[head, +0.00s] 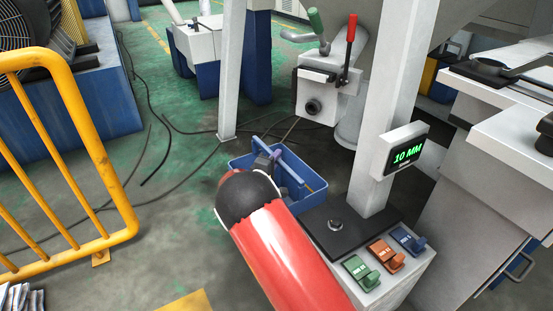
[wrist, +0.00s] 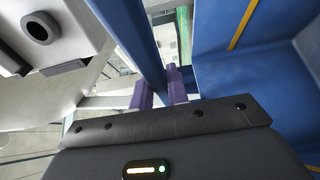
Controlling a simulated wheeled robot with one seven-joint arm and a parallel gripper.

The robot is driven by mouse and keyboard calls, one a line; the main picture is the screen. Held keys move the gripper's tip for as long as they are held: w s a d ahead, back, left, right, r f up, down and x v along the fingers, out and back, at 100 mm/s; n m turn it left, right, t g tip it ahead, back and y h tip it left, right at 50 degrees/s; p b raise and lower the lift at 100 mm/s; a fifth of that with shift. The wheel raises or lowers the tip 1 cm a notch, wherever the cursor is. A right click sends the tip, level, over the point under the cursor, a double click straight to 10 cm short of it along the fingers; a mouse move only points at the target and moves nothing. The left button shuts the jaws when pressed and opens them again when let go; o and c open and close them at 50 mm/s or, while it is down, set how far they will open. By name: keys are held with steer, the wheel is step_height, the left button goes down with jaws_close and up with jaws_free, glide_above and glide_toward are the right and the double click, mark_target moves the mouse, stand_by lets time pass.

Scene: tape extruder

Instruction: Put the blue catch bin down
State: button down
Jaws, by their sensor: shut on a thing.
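The blue catch bin (head: 306,201) is an open box with a bar handle across its top, in the middle of the head view, below the extruder's nozzle block. My red and black arm hides its near left part. My gripper (head: 273,156) is at the handle. In the wrist view, its purple fingertips (wrist: 160,93) are shut on the blue handle bar (wrist: 138,45), and the bin wall (wrist: 240,80) fills the right side. The bin looks upright. I cannot tell whether its underside touches the floor.
The extruder head (head: 328,95) with green and red levers hangs above. A white post (head: 383,110) carries a display (head: 404,151) reading 10 MM. A switch pedestal (head: 365,258) stands right of the bin. A yellow railing (head: 95,165) is at left. Cables cross the floor (head: 165,210).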

steer(key=shift+f+b, duration=0.3)
steer(key=shift+f, duration=1.65)
steer(key=c, duration=1.4)
jaws_free()
steer(key=shift+f, duration=0.15)
steer(key=shift+o, duration=0.2)
steer(key=p+v, duration=0.1)
steer(key=v, duration=1.1)
